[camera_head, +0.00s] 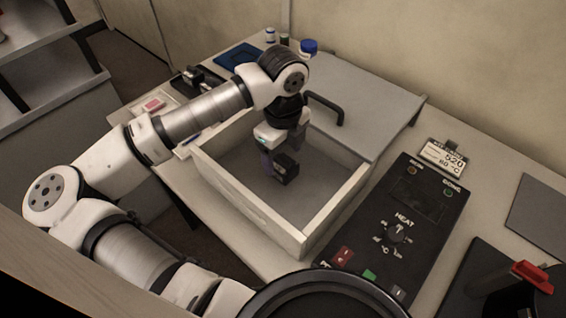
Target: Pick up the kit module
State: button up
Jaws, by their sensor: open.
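A small dark block (287,170), which looks like the kit module, is inside the pale open-topped box (235,199). My gripper (281,160) reaches down into the box from above, right at the block. The jaws are open, with one finger showing at the block's left side. The other finger is mostly hidden, and I cannot tell whether either finger touches the block. I also cannot tell if the block rests on the box floor.
A black heat control panel (397,232) is to the right, with a small display sign (444,158) beyond. Bottles (308,47) stand at the back.

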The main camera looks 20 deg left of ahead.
aim_at(283, 166)
jog(key=shift+f, duration=1.2)
jog(key=c, duration=1.1)
jog(key=shift+c, duration=0.2)
